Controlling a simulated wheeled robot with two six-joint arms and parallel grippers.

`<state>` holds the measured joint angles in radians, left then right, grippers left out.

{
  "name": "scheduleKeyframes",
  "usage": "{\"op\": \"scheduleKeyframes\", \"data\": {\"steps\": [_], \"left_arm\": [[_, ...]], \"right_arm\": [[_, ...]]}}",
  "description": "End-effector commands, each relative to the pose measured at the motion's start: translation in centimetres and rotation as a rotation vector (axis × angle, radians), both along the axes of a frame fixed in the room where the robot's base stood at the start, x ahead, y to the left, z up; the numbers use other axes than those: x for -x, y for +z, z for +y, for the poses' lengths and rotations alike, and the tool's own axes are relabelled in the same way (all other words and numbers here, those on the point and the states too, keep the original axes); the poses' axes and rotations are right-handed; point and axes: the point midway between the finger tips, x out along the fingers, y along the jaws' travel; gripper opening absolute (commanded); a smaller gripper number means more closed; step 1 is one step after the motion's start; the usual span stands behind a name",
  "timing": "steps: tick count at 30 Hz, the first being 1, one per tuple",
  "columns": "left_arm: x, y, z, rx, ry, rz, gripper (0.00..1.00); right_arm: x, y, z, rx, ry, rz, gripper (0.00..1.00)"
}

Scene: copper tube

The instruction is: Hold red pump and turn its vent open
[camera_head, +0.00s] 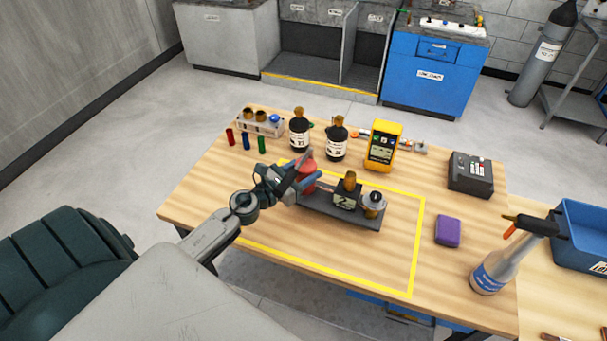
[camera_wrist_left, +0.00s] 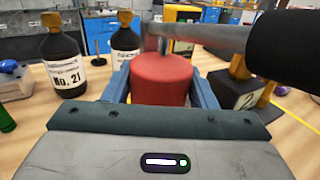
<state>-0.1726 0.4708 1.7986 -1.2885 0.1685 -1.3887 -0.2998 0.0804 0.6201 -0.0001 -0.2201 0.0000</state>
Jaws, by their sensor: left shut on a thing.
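The red pump (camera_head: 308,182) is at the left end of a dark grey base (camera_head: 331,209) inside the yellow outline on the table. My left gripper (camera_head: 300,171) is at the pump and partly covers it in the head view. In the left wrist view the red, rounded pump body (camera_wrist_left: 162,78) sits between the two blue fingers, which are shut on it. A grey metal bar (camera_wrist_left: 200,37) with a black end crosses above the pump there; I cannot tell whether it is the vent. My right gripper is not in view.
On the base stand a block marked 2 (camera_head: 346,200) and a silver-topped part (camera_head: 374,203). Behind are dark bottles (camera_head: 299,138), a yellow meter (camera_head: 381,150) and a rack (camera_head: 262,124). A purple block (camera_head: 448,231) and spray bottle (camera_head: 493,270) stand right. The front table area is clear.

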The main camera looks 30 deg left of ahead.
Motion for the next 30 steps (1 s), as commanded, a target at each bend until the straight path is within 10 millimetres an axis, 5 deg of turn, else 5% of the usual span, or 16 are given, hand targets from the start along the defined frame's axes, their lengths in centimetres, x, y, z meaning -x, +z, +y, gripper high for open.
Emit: {"op": "scheduleKeyframes", "data": {"steps": [15, 30], "left_arm": [[-2.8, 0.5, 1.0, 0.006, -0.001, -0.007, 0.0], [-2.9, 0.4, 1.1, 0.006, -0.001, -0.007, 0.0]], "right_arm": [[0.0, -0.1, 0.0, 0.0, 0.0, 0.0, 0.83], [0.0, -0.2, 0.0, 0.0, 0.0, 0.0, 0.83]]}}
